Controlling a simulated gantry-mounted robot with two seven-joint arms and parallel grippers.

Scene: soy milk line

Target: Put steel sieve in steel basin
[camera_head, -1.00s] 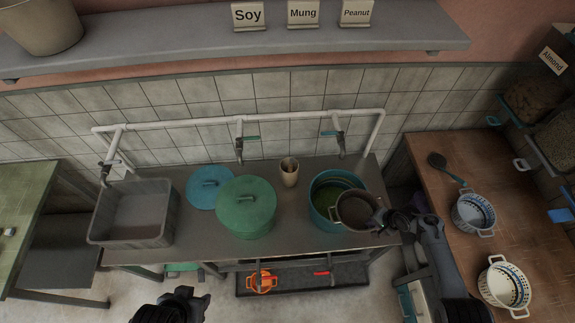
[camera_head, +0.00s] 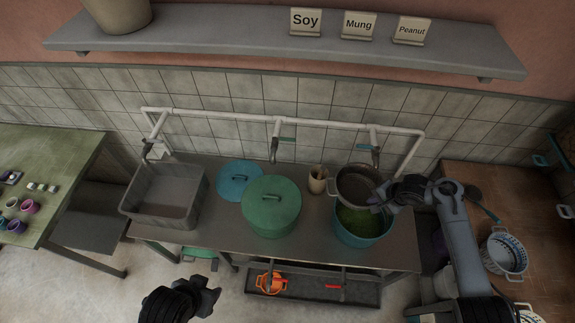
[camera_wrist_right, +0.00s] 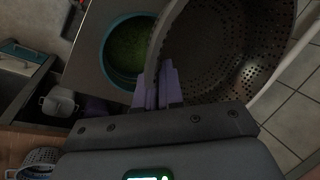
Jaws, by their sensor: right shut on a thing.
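The steel sieve (camera_head: 357,183) is a round, dark perforated bowl with handles. My right gripper (camera_head: 384,196) is shut on its near right rim and holds it above the back of the blue pot (camera_head: 375,241), which has green contents. In the right wrist view the fingers (camera_wrist_right: 157,88) pinch the rim of the sieve (camera_wrist_right: 225,45), and the pot (camera_wrist_right: 106,62) shows beyond and below it. The steel basin (camera_head: 165,222) is the grey rectangular tub at the counter's left end; it looks empty. My left gripper (camera_head: 207,295) is low in front of the counter, apart from everything; its jaw opening is unclear.
Between sieve and basin stand a cup (camera_head: 318,180), a green lidded pot (camera_head: 271,215) and a blue lid (camera_head: 240,178). Pipes with taps (camera_head: 275,150) run behind, one tap close to the sieve. A wooden table (camera_head: 480,180) is at right, a green table (camera_head: 60,165) at left.

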